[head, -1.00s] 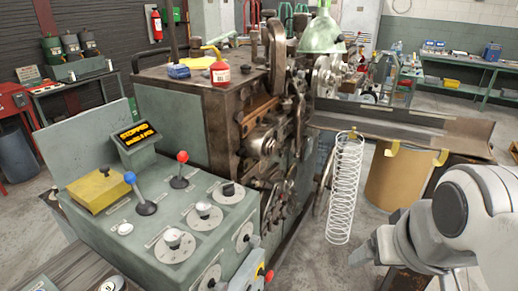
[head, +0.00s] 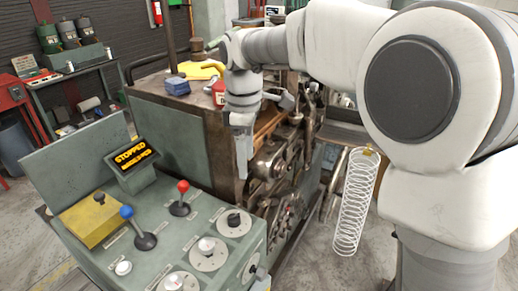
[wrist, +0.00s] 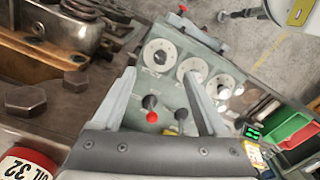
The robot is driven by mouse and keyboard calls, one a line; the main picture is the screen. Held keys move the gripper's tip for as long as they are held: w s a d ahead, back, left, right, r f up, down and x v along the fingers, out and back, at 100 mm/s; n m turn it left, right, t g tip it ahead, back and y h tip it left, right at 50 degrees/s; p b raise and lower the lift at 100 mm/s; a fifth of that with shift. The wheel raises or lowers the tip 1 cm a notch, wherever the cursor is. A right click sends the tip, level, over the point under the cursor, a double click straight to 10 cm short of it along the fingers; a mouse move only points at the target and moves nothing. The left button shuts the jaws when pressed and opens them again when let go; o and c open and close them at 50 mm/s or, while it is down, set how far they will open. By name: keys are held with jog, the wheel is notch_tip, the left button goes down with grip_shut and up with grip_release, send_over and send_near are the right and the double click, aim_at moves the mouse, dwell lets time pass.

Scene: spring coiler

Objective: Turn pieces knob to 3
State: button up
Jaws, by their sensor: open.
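The green control panel (head: 120,250) carries several dial knobs. A black-topped knob (head: 235,220) sits at its right rear, a pale-capped knob (head: 207,246) is nearer, and another pale knob (head: 174,282) is at the front edge. The labels are too small to read, so I cannot tell which is the pieces knob. In the wrist view a row of round dials (wrist: 160,55) lies beyond the fingers. My gripper (head: 243,165) points down above the panel's rear edge, beside the machine, apart from the knobs. Its two fingers are spread and empty in the wrist view (wrist: 158,78).
A red-knobbed lever (head: 182,188) and a blue-knobbed lever (head: 128,213) stand up from the panel. A display (head: 134,157) reads STOPPED. The machine (head: 170,130) rises behind, with a red oil can (head: 218,93) on top. A white coil spring (head: 355,200) hangs at right.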

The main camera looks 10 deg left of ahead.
jog(key=n, duration=0.2)
send_over(233, 215)
jog(key=w, duration=0.1)
jog(key=f, duration=0.2)
jog(key=shift+g, duration=0.4)
jog(key=f, duration=1.1)
jog(key=s+f, duration=0.1)
jog(key=f, duration=0.5)
jog(key=shift+f+p, duration=0.1)
jog(key=shift+p, duration=0.25)
grip_shut()
